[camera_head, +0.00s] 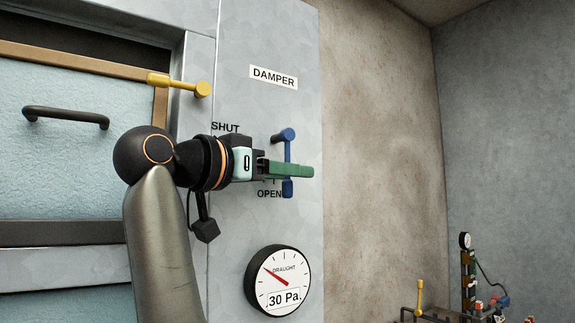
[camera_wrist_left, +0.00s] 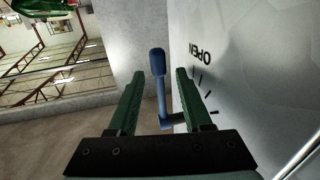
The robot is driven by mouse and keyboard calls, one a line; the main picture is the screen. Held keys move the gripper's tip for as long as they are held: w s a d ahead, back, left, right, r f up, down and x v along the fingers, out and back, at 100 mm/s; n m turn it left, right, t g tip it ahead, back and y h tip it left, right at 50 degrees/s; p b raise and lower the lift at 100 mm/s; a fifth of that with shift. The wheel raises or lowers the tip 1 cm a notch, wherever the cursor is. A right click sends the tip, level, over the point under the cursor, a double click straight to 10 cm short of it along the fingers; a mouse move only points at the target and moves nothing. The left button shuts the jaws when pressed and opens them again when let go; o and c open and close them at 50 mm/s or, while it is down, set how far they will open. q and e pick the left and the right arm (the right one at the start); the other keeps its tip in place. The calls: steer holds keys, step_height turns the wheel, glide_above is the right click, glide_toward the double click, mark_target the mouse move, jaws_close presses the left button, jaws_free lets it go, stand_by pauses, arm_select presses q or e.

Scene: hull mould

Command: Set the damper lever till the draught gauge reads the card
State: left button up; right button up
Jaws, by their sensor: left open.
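The blue damper lever (camera_head: 288,150) is on the grey metal panel, with one end near the OPEN label (camera_head: 269,194) and the other higher up. The SHUT label (camera_head: 225,128) is up and left of it. My left gripper (camera_head: 311,172) reaches across the lever with open green fingers. In the left wrist view the lever (camera_wrist_left: 159,90) stands between the two fingers (camera_wrist_left: 160,72), with gaps on both sides. The draught gauge (camera_head: 278,260) hangs below; its red needle points to the upper left. The card (camera_head: 285,299) on its lower face reads 30 Pa. My right gripper is out of view.
A DAMPER sign (camera_head: 273,77) is above the lever. A yellow handle (camera_head: 180,85) sticks out at the upper left, near a pale blue door with a black handle (camera_head: 66,117). A bench with small fittings (camera_head: 440,316) is at the lower right.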

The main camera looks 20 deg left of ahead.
arm_select(q)
steer(key=shift+w, duration=0.1)
steer(key=shift+c, duration=0.3)
jaws_close()
stand_by(1.1)
